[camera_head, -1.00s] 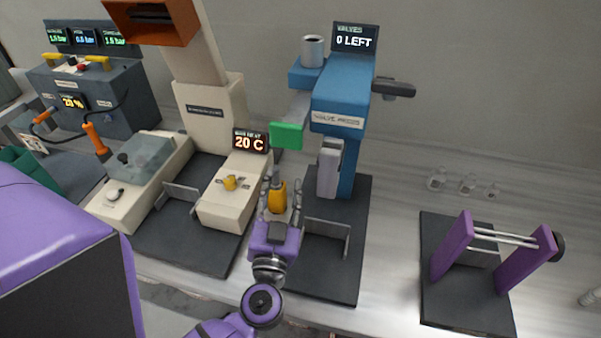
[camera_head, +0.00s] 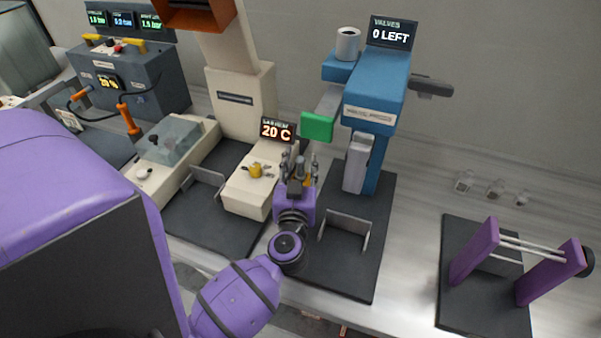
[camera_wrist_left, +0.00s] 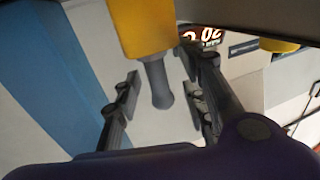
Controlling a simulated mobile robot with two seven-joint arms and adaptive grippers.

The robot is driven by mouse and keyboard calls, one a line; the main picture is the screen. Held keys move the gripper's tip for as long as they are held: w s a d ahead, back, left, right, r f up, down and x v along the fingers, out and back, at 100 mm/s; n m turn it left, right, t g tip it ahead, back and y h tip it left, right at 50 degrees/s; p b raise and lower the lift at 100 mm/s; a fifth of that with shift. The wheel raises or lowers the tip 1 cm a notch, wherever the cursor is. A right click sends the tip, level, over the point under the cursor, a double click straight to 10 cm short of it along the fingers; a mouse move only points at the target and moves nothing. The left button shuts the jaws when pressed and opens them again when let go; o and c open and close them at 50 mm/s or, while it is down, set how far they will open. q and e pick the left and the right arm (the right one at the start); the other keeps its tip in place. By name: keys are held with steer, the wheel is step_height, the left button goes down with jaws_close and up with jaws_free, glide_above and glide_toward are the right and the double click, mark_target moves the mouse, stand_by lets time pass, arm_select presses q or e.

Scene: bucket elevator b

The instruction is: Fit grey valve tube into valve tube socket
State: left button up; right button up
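My left gripper (camera_head: 300,165) stands upright in front of the blue valve press (camera_head: 374,98), right of the cream machine's 20 C display. In the left wrist view its fingers (camera_wrist_left: 165,95) are spread. Between them is a grey rounded tube end (camera_wrist_left: 158,85) projecting from a yellow block (camera_wrist_left: 142,28), with gaps visible on both sides. I cannot tell whether this is the valve tube or what supports it. No valve tube socket can be clearly identified. My right gripper is not in view.
A green plate (camera_head: 317,126) is left of the press, whose display (camera_head: 391,33) reads 0 LEFT. A yellow knob (camera_head: 255,170) sits on the cream machine (camera_head: 240,95). A purple-ended stand (camera_head: 474,252) is on the right. The bench between press and stand (camera_head: 418,215) is clear.

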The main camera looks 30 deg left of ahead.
arm_select(q)
steer(key=shift+c, duration=0.5)
jaws_close()
steer(key=shift+r, duration=0.15)
